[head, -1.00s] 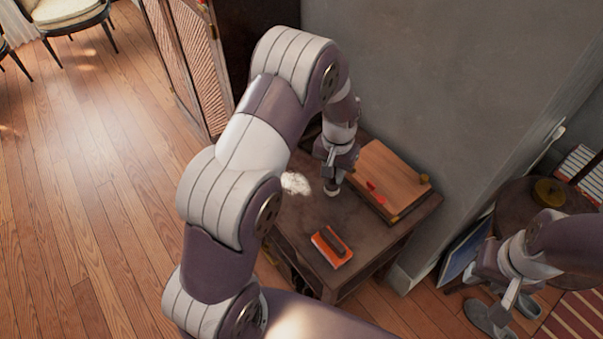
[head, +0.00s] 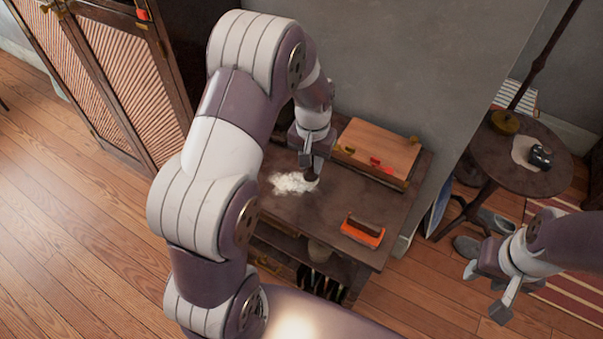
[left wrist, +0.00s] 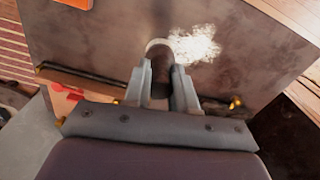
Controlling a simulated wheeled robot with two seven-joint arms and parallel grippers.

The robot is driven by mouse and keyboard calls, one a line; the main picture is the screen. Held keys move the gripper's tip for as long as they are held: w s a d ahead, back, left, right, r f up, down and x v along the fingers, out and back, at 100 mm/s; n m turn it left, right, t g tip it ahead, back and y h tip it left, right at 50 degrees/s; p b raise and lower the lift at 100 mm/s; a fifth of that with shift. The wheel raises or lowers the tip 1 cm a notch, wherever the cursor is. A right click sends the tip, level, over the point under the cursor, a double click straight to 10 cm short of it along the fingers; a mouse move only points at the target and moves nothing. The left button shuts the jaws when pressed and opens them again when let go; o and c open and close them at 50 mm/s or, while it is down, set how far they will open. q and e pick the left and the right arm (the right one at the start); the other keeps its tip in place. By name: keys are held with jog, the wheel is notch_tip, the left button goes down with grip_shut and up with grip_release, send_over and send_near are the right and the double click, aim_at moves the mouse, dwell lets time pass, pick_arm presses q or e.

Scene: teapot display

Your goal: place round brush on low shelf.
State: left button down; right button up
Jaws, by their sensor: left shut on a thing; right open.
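My left gripper (head: 308,160) is shut on the round brush (head: 312,182), which points down over the dark table (head: 385,210). The low shelf space (head: 270,238) under the table top is partly hidden by my left arm. My right gripper (head: 485,290) is open and empty at the right, away from the table.
An orange-and-brown brush-like block (head: 362,231) lies on the table's front right. A wooden box (head: 380,150) with a red item stands at the back. A round side table (head: 520,165) is at right.

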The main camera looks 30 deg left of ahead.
pick_arm(q)
jog(key=shift+s+a+f, duration=0.15)
jog(key=shift+a+f, duration=0.15)
jog(key=shift+f, duration=0.65)
jog(key=shift+s+a+f, duration=0.15)
jog(key=shift+a+f, duration=0.1)
jog(key=shift+f, duration=0.65)
jog(key=shift+s+a+f, duration=0.15)
jog(key=shift+a+f, duration=0.15)
jog(key=shift+f, duration=0.65)
jog(key=c, duration=0.9)
grip_release()
